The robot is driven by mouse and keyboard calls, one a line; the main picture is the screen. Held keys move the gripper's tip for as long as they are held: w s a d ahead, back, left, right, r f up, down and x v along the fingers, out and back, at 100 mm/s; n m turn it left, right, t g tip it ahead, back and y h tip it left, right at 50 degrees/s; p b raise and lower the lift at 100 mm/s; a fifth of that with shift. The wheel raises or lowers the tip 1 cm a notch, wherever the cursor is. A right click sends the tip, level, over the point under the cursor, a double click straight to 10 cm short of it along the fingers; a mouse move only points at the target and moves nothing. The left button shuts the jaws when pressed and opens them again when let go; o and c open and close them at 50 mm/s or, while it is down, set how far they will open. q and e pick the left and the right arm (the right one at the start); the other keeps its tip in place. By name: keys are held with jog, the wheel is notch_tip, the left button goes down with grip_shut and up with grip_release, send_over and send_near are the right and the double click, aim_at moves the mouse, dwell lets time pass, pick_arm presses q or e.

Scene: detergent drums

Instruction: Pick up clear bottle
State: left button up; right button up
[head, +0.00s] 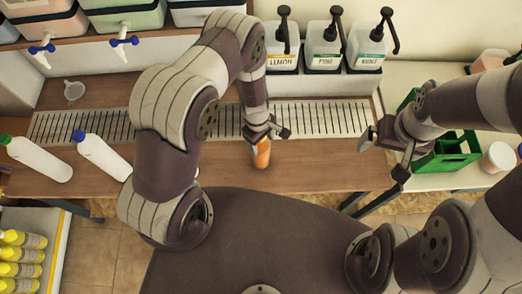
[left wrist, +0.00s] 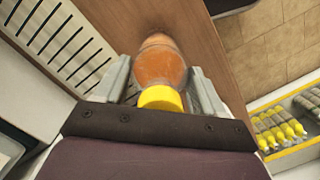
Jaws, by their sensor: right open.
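A see-through bottle with orange contents (head: 262,154) is at the front middle of the wooden counter, below my left gripper (head: 266,132). In the left wrist view the same bottle (left wrist: 160,64) shows its yellow cap towards my palm. The fingers of my left gripper (left wrist: 161,85) lie along both sides of the bottle, close against it. I cannot tell whether its base touches the counter.
White bottles with a green cap (head: 38,158) and a blue cap (head: 103,156) are at the counter's left. A slotted drain grate (head: 325,121) runs behind. Pump dispensers (head: 324,46) stand at the back, a green crate (head: 447,153) at right, yellow-capped bottles (head: 20,254) lower left.

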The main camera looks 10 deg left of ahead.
pick_arm(q)
jog(key=shift+a+r, duration=0.1)
grip_shut()
jog(key=shift+r, duration=0.25)
jog(key=shift+r+b, duration=0.35)
jog(key=shift+r, duration=1.4)
jog(key=shift+s+d+r, duration=0.35)
jog(key=shift+s+d, duration=0.05)
jog(key=shift+d, duration=0.25)
jog(key=s+d+r+b, duration=0.1)
jog(key=s+d+r, duration=0.4)
jog(key=d, duration=0.3)
jog(key=shift+s+d+r, duration=0.3)
jog(key=shift+r, duration=0.35)
